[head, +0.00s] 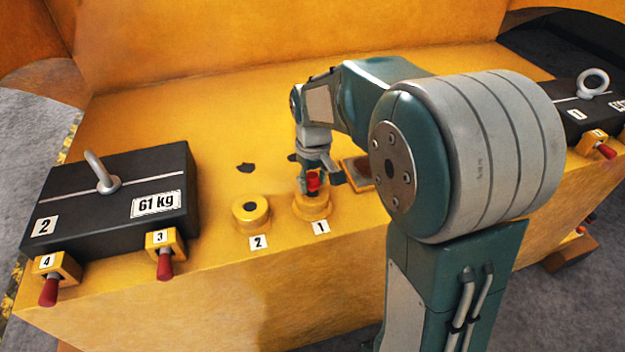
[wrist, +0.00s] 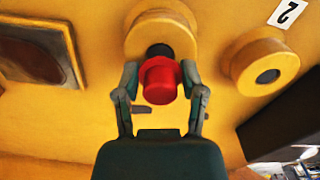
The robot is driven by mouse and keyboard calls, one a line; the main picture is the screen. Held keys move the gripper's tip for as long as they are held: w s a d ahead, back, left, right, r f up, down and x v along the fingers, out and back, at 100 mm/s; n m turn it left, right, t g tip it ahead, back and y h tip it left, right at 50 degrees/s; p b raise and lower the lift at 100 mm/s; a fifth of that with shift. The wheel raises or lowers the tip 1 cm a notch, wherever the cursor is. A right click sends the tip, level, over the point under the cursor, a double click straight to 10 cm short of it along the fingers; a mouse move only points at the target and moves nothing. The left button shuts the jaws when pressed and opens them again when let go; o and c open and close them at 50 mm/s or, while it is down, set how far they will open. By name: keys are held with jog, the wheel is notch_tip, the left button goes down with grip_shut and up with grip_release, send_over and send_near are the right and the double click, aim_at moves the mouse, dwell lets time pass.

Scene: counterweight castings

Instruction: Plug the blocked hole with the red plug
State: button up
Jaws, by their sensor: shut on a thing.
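My gripper (head: 314,176) is shut on the red plug (head: 313,183), right at the yellow round boss labelled 1 (head: 312,208). In the wrist view the two fingers of my gripper (wrist: 160,78) hold the plug's red head (wrist: 160,84) from both sides. Its black end (wrist: 160,51) points at boss 1 (wrist: 132,36), whose hole is hidden. I cannot tell whether the black end is inside the hole or just above it. The boss labelled 2 (head: 251,212) stands beside it to the left; its dark round centre shows in the wrist view (wrist: 268,76).
A black 61 kg weight block (head: 115,193) with a lifting eye stands at left, with red-handled pins (head: 165,265) at its front. Another black block (head: 583,107) stands at right. A framed recess (wrist: 38,52) and dark patches lie near boss 1. A yellow wall rises behind.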

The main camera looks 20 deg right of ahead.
aim_at(313, 176)
jog(key=shift+f, duration=1.05)
dwell(0.4)
jog(key=o, duration=1)
notch_tip(313, 176, up, 12)
jog(key=shift+w+f, duration=0.1)
jog(key=shift+f, duration=0.1)
jog(key=shift+r, duration=0.2)
